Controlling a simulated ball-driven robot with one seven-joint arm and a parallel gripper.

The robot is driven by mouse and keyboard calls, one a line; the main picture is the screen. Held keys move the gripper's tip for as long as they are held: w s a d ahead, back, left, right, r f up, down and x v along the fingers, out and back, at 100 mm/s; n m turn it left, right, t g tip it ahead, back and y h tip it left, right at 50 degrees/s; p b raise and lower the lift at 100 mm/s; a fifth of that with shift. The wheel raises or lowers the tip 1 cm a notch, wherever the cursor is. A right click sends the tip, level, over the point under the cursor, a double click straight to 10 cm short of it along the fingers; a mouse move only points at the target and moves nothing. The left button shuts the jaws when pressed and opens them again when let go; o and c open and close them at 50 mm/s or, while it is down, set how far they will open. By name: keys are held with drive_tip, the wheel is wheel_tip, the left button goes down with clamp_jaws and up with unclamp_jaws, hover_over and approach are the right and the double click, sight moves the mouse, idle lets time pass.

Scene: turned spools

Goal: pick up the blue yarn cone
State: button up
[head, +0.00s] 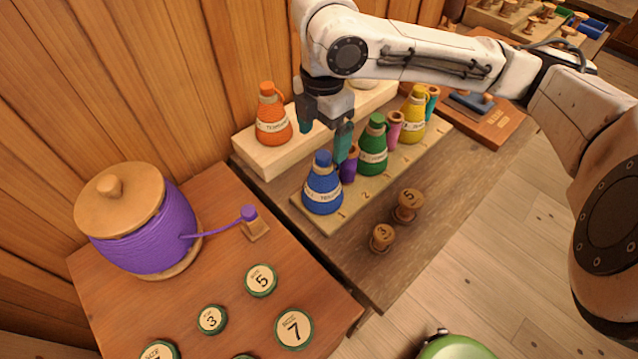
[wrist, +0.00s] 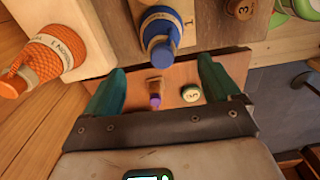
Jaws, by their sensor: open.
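The blue yarn cone (head: 322,184) stands upright at the front end of the numbered wooden board (head: 334,222), by the number 1. It also shows in the wrist view (wrist: 161,35), beyond my fingertips and roughly in line with the gap between them. My gripper (head: 325,132) hangs above and behind the cone in the head view, apart from it. Its teal fingers are spread wide with nothing between them, as the wrist view (wrist: 160,85) shows.
Close behind the blue cone stand a purple spool (head: 348,166) and a green cone (head: 373,146). An orange cone (head: 272,116) stands on a raised wooden block to the left. Two wooden spools marked 5 (head: 408,205) and 3 (head: 383,238) stand right of the board.

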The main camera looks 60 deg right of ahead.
sight(323, 154)
drive_tip(key=shift+s+a+f, duration=0.1)
drive_tip(key=shift+s+f, duration=0.05)
drive_tip(key=shift+f, duration=3.75)
drive_tip(key=shift+c, duration=0.5)
drive_tip(key=c, duration=1.5)
